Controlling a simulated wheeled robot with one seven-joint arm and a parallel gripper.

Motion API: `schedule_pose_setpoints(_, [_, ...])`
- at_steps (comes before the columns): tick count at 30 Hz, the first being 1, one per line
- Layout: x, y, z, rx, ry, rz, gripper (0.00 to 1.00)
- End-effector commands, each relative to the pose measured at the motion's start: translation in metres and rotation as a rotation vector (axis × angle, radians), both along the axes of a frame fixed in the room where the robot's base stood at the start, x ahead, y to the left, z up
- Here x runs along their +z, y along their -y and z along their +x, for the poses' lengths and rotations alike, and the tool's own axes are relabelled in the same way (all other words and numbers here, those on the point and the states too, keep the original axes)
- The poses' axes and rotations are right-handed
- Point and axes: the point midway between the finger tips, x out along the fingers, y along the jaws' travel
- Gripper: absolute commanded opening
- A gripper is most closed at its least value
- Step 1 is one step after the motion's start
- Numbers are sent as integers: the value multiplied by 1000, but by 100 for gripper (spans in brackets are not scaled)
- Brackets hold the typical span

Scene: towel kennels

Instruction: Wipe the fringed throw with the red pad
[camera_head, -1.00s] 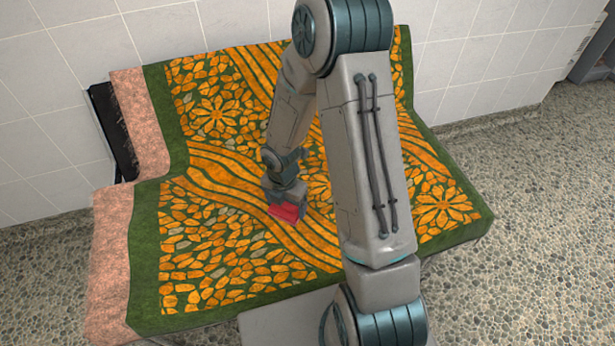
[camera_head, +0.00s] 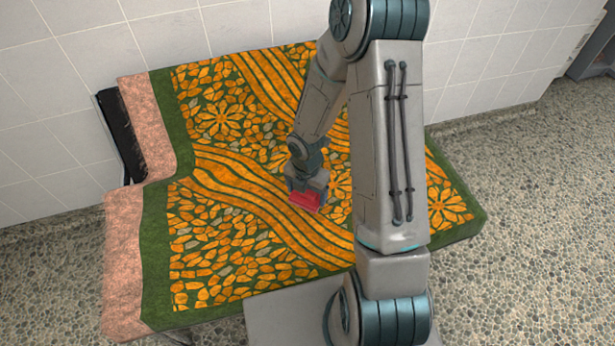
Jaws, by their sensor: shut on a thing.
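The fringed throw (camera_head: 215,258) is green with an orange stone-and-flower pattern. It lies draped over a bench, covering the seat and the backrest. The red pad (camera_head: 306,201) is held in my gripper (camera_head: 307,187), low over the middle of the seat part. The pad appears to touch the throw or be very close to it; I cannot tell which. My gripper is shut on the pad. My arm hides part of the throw at the centre and right.
A tiled wall (camera_head: 60,110) stands behind the bench. The pebbled floor (camera_head: 540,190) at the right is clear.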

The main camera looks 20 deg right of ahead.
Motion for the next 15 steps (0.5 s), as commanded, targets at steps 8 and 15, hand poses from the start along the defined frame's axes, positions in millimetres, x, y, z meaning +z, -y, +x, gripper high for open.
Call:
schedule_pose_setpoints(8, [30, -2, 0, 6, 1, 1, 60])
schedule_pose_setpoints(15, [38, -3, 0, 8, 1, 1, 60])
